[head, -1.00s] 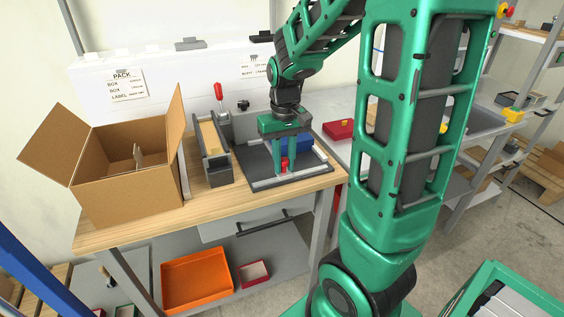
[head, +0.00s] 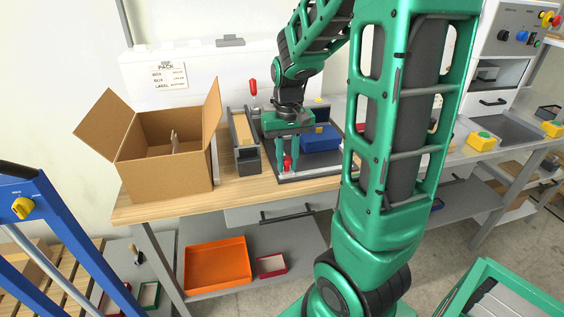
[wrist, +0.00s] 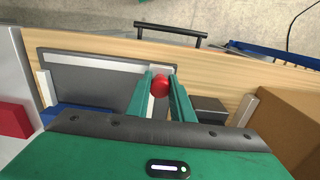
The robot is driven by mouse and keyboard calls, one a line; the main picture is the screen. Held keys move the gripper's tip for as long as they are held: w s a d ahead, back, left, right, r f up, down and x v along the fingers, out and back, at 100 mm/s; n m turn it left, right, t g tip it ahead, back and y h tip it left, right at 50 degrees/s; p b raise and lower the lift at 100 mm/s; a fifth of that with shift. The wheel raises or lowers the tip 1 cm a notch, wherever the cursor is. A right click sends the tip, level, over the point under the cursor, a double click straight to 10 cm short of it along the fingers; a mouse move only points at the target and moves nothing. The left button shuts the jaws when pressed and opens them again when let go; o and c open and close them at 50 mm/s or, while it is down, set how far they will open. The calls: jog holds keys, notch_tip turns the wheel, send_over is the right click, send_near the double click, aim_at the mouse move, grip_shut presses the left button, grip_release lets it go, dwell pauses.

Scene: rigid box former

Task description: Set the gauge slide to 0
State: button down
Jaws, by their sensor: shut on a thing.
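The gauge slide shows as a red knob (head: 288,161) at the front left of a dark grey plate (head: 310,174) on the bench. In the wrist view the red knob (wrist: 160,86) sits between the two green fingers, next to a pale strip (wrist: 115,63) along the plate. My gripper (head: 287,164) points down and is shut on the knob. In the head view the fingers hide part of the slide. No scale marks or numbers can be read.
A blue block (head: 321,138) stands on the plate behind my gripper. A narrow grey bin (head: 247,157) and an open cardboard box (head: 168,172) stand to the left. An orange tray (head: 217,264) is on the shelf below.

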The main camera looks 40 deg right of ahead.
jog(key=shift+w+a, duration=0.1)
jog(key=shift+a, duration=0.05)
jog(key=c, duration=1.5)
grip_release()
jog(key=shift+c, duration=0.2)
notch_tip(320, 180, up, 11)
jog(key=shift+f, duration=0.1)
jog(key=s+a+f, duration=0.1)
jog(key=s+f, duration=0.2)
jog(key=s, duration=0.6)
jog(key=s+a+f+m, duration=0.1)
jog(key=s+a+f, duration=0.1)
jog(key=s, duration=0.8)
jog(key=shift+s+f, duration=0.2)
jog(key=shift+f, duration=0.5)
